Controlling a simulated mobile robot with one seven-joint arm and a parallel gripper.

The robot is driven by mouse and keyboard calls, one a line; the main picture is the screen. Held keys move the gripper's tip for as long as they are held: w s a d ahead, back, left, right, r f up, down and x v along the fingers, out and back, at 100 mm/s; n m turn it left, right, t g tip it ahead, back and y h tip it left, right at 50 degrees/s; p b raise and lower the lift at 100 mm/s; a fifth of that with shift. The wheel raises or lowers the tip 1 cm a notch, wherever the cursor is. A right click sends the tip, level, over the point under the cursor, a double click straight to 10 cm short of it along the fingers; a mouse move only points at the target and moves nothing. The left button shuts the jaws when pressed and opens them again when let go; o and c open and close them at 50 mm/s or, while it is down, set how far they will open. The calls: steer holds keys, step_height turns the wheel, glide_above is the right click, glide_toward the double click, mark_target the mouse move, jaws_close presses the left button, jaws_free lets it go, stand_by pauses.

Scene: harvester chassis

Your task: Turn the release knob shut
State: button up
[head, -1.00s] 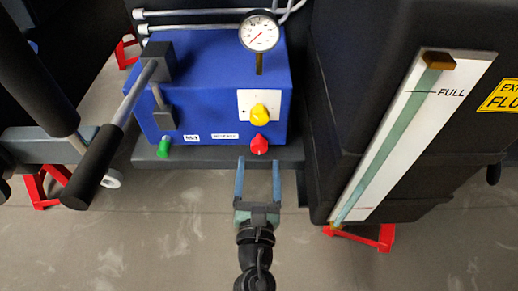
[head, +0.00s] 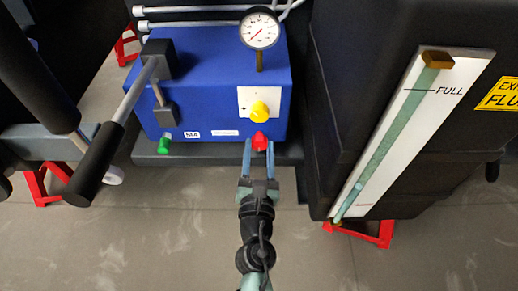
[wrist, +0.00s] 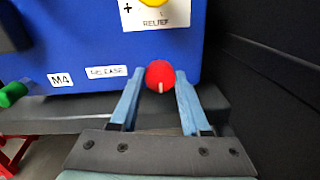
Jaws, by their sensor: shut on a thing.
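The red knob (head: 260,141) sits low on the front of the blue pump box (head: 205,75), at its right. In the wrist view the red knob (wrist: 160,75) is round, with a pale mark at its lower edge. A label reading like "RELEASE" (wrist: 106,71) is to its left. My gripper (head: 259,152) reaches it from the front, with one blue finger on each side. In the wrist view my gripper (wrist: 158,82) is shut on the red knob, whose front face stays visible between the fingertips.
A yellow knob (head: 260,110) marked "RELIEF" is just above, with a pressure gauge (head: 259,30) higher up. A green knob (head: 164,146) is at the lower left. A black-gripped lever (head: 95,165) stands at left. A dark tank (head: 330,150) with a level gauge is close on the right.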

jaws_close()
